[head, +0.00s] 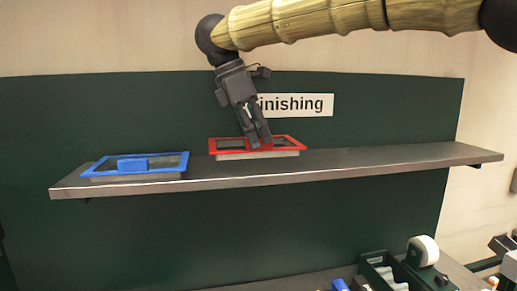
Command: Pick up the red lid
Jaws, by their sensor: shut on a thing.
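The red lid (224,145) is a flat rectangular frame with dark panels and a red middle part. It rests on or just above a grey base (258,155) on the shelf; I cannot tell if there is a gap. My gripper (256,142) points down at the middle of the lid and is shut on its red middle part. The fingers hide part of that middle.
A blue lid (132,165) with a raised blue block sits at the left of the grey shelf (380,165). The shelf's right part is clear. A sign (297,104) hangs behind my gripper. Below right are a dark bin (385,270) and a white roll (423,250).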

